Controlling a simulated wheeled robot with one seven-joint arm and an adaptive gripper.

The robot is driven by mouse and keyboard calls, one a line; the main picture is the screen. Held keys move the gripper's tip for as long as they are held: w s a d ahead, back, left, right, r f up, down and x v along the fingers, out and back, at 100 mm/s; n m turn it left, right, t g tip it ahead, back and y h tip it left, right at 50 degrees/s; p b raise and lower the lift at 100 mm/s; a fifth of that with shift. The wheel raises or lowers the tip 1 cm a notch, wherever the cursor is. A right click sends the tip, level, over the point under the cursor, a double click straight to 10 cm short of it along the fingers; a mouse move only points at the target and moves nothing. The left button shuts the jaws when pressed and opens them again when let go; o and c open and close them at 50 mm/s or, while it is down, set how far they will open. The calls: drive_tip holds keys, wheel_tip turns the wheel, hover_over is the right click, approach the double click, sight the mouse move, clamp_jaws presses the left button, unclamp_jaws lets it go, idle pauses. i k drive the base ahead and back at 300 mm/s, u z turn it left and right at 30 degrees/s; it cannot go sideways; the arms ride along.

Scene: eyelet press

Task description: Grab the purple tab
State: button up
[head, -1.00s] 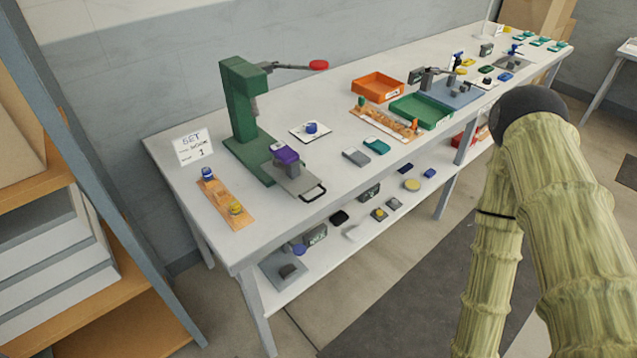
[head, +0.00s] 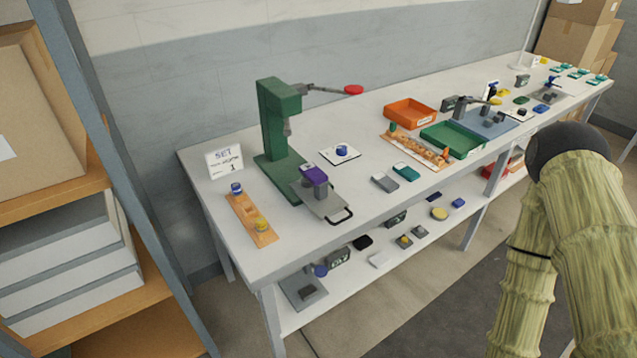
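The purple tab (head: 315,175) sits on a grey block on the sliding plate (head: 325,209) of the green press (head: 276,130), near the left end of the white table. The plate has a black loop handle (head: 341,216) at its front. The press has a lever with a red knob (head: 353,90). My gripper is not in view; only part of my arm, in a ribbed yellowish cover, shows at the right, well away from the tab.
A wooden strip with blue and yellow pieces (head: 252,218) and a sign (head: 224,162) stand left of the press. An orange tray (head: 411,113) and a green tray (head: 454,138) are to the right. A shelf rack (head: 90,130) stands at far left.

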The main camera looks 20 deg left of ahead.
sight(312, 173)
drive_tip(key=u, duration=0.55)
drive_tip(key=k, duration=1.25)
drive_tip(key=u, duration=1.25)
drive_tip(key=i, duration=1.1)
drive_tip(key=z, duration=0.7)
drive_tip(key=i, duration=0.6)
drive_tip(key=z, duration=0.7)
